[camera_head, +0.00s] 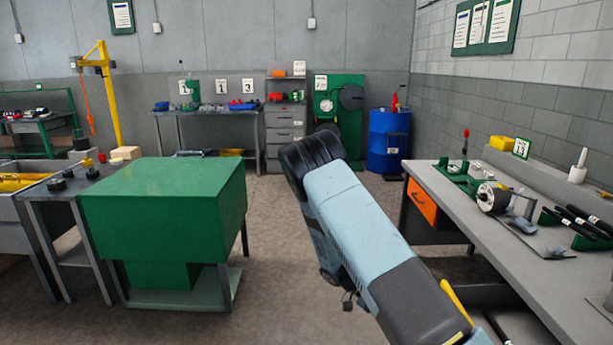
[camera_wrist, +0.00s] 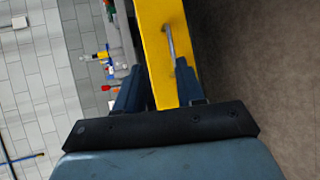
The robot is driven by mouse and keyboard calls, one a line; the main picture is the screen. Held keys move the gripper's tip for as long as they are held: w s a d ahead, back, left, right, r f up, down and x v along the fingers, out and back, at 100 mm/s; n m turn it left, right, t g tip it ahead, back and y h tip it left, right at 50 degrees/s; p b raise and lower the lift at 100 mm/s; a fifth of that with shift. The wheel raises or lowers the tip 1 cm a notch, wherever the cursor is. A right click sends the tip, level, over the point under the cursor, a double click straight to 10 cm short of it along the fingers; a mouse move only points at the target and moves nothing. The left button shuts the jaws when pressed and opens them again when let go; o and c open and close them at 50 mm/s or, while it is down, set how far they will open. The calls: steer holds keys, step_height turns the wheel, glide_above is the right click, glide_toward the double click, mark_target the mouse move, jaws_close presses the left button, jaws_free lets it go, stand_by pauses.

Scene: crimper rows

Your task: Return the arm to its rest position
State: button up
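My gripper (camera_wrist: 157,72) shows in the wrist view with its two dark blue fingers spread apart and nothing held between them. A yellow panel with a metal bar handle (camera_wrist: 169,38) lies beyond the fingertips, and the handle looks free of both fingers. In the head view my arm (camera_head: 355,225) is bent, its elbow at the middle and its forearm running down to the lower right. The gripper itself cannot be made out there. A yellow piece (camera_head: 456,301) shows just behind the forearm, beside the right bench.
The grey right bench (camera_head: 460,210) carries a reel, tools and a yellow bin, with an orange drawer (camera_head: 422,201) below. A green box-shaped stand (camera_head: 165,195) is at left. A blue drum (camera_head: 388,140) stands at the back. Open floor (camera_head: 285,240) lies between stand and arm.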

steer(key=s+r+n+t+y, duration=0.1)
steer(key=s+r+t+y, duration=0.15)
steer(key=r, duration=0.55)
steer(key=s+a+r+t+y, duration=0.1)
steer(key=r+y, duration=0.3)
steer(key=r, duration=0.5)
steer(key=s+r+n+t+y, duration=0.1)
steer(key=s+r+t+y, duration=0.15)
steer(key=r, duration=0.55)
steer(key=s+r+n+t+y, duration=0.2)
steer(key=s+r+t, duration=0.6)
steer(key=s+r, duration=0.7)
steer(key=shift+s+a+r+n+y, duration=0.2)
steer(key=shift+s+a+n+y, duration=0.3)
steer(key=shift+n, duration=0.3)
steer(key=shift+d, duration=0.2)
